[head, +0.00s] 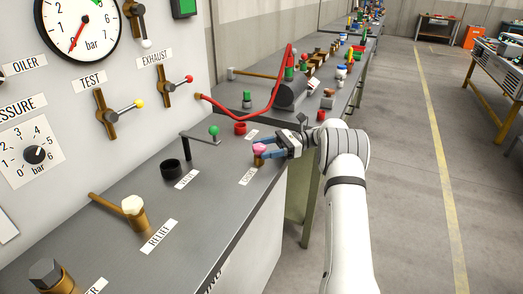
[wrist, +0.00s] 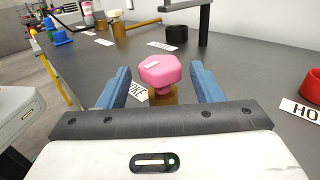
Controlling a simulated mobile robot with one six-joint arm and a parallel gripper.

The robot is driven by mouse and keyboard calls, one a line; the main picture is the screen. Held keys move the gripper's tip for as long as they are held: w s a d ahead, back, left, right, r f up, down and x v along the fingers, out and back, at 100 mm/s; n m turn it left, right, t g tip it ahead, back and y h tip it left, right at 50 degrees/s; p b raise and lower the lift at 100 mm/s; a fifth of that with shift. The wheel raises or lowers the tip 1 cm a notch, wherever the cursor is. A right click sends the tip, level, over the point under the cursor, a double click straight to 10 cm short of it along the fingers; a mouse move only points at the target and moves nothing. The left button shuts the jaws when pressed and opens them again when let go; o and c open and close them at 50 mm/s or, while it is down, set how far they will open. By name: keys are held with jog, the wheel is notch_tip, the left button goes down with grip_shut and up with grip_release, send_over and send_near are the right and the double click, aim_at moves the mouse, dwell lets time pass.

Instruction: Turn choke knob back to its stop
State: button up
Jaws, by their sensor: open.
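The choke knob is a pink, faceted knob (head: 260,148) on a brass stem at the right edge of the grey bench top. In the wrist view the pink knob (wrist: 160,71) sits between the two blue fingers, with a white mark on its top. My gripper (head: 267,147) is open around the knob, one finger on each side. In the wrist view my gripper (wrist: 161,80) shows gaps between the knob and both fingers. A label (head: 248,176) lies beside the knob; in the wrist view its text is partly hidden.
A green-tipped lever (head: 213,131), a black cup (head: 170,170) and a red cup (head: 240,128) stand near the knob. The relief valve (head: 133,206) is nearer the camera. The floor right of the bench is clear.

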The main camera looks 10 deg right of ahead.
jog(key=d, duration=0.1)
jog(key=d+p, duration=0.1)
jog(key=d, duration=0.1)
jog(key=shift+w+d+r+p, duration=0.1)
jog(key=shift+w+r+p, duration=0.2)
jog(key=shift+w+p, duration=0.1)
jog(key=d+p, duration=0.1)
jog(key=p, duration=0.5)
jog(key=shift+w+d, duration=0.15)
jog(key=p, duration=0.2)
jog(key=shift+d+f+p, duration=0.1)
jog(key=shift+d+p, duration=0.2)
jog(key=shift+p, duration=0.05)
jog(key=shift+d+f+p, duration=0.1)
jog(key=shift+f+p, duration=0.15)
jog(key=shift+p, duration=0.15)
